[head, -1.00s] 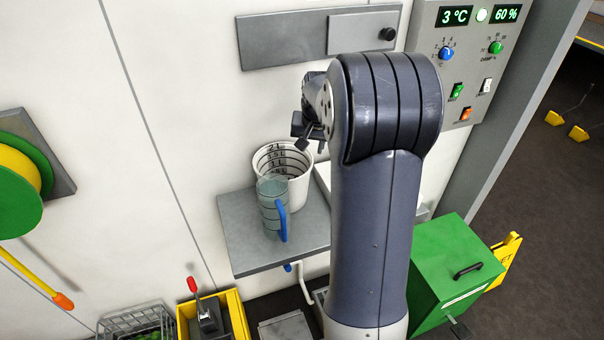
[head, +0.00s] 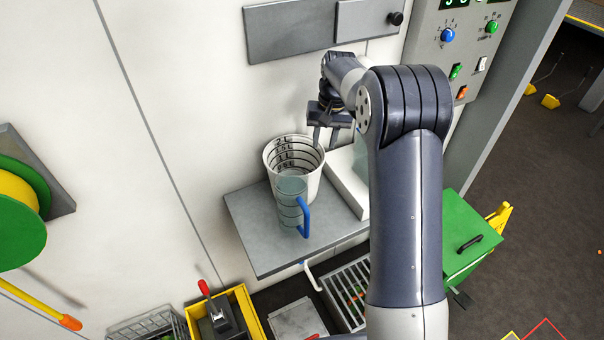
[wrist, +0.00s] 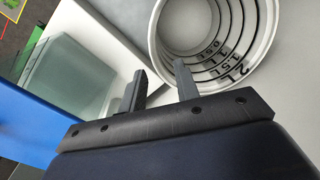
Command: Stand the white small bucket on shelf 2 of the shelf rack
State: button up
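The white small bucket (head: 270,165), with black litre marks inside, stands upright on a grey metal ledge (head: 255,235) against the wall. My gripper (head: 326,143) is above the bucket's right rim, pointing down, open and empty. In the wrist view the bucket (wrist: 157,30) lies at the top, and my gripper's fingers (wrist: 160,72) are apart. One finger overlaps the bucket's rim and the other is outside it; I cannot tell whether either touches. I cannot make out a shelf rack in these views.
A clear jug with a blue handle (head: 304,217) stands close in front of the bucket. A white-rimmed basin (head: 347,185) is just right of it. A grey wall panel (head: 290,32) is above. A yellow crate (head: 247,315) and green box (head: 465,222) stand below.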

aim_at(320, 162)
jog(key=shift+s+a+f+p, duration=0.15)
jog(key=shift+f+p, duration=0.2)
jog(key=shift+f, duration=1)
jog(key=shift+s+a+f+p, duration=0.15)
jog(key=shift+f+p, duration=0.2)
jog(key=shift+f, duration=0.95)
jog(key=shift+a+f+p, duration=0.15)
jog(key=shift+f+p, duration=0.2)
jog(key=shift+f, duration=1)
grip_shut()
